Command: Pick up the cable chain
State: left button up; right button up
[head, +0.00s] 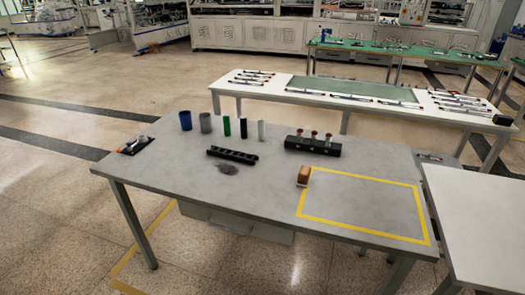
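In the head view the cable chain (232,155) is a short black strip with several open links. It lies flat on the grey table (180,170), near the middle, behind a dark round smudge on the surface. Nothing covers it. Neither of my grippers shows in this view.
Behind the chain stand a blue cup (185,120), a grey cylinder (206,123) and thin green, black and white cylinders. A black block (313,146) with several knobs is right of it. A brown block (303,175) sits at the yellow taped rectangle (365,182), otherwise clear.

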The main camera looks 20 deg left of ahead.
aim_at(238, 155)
jog(key=i+j+z, duration=0.15)
jog(key=j+z, duration=0.2)
jog(key=j, duration=0.7)
jog(key=j+z, duration=0.4)
jog(key=j, duration=0.6)
